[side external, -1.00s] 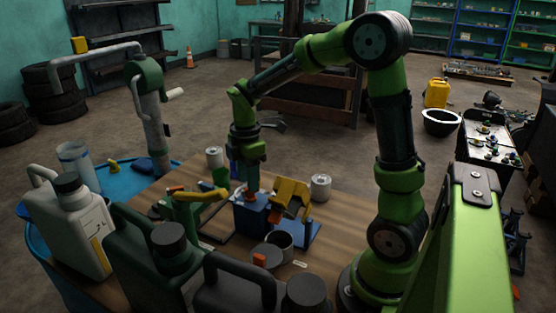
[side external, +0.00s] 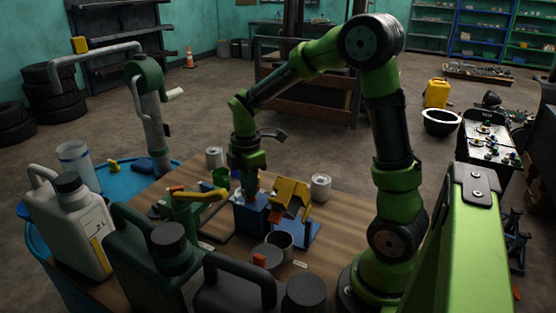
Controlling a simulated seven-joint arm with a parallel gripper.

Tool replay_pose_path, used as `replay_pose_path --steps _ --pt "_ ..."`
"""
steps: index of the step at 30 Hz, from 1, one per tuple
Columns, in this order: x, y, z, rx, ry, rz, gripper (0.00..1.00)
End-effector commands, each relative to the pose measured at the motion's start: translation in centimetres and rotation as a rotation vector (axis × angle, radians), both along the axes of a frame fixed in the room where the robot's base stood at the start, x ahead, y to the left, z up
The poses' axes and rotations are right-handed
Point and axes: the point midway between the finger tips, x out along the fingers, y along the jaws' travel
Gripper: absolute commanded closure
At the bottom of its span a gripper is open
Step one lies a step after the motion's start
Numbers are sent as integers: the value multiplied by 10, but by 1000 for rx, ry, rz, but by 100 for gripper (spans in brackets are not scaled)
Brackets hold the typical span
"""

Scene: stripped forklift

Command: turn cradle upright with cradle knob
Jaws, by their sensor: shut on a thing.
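The yellow cradle (side external: 291,189) sits tilted on a blue stand (side external: 302,236), just right of a blue block (side external: 250,217). My gripper (side external: 250,191) points down over the blue block, left of the cradle. It is shut on a small reddish piece that I take for the cradle knob (side external: 250,198). The fingertips and most of the knob are hidden or too small to make out. I cannot see how the knob joins the cradle.
A green fixture with a yellow arm (side external: 205,195) stands left of the gripper, with a green cup (side external: 221,177) behind it. Metal cans stand behind (side external: 214,157) and right (side external: 320,187). An open tin (side external: 280,243) is in front. Large jugs (side external: 155,250) crowd the front left.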

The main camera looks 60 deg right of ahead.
Motion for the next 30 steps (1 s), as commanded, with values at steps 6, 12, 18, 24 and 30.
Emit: replay_pose_path --steps 6,12,18,24,30 --pt "0 0 0 0 0 -39 100" --pt "0 0 0 0 0 -147 100" --pt "1 -1 1 0 0 -318 100" --pt "1 -1 1 0 0 -508 100" --pt "2 -2 1 1 -1 -699 100"
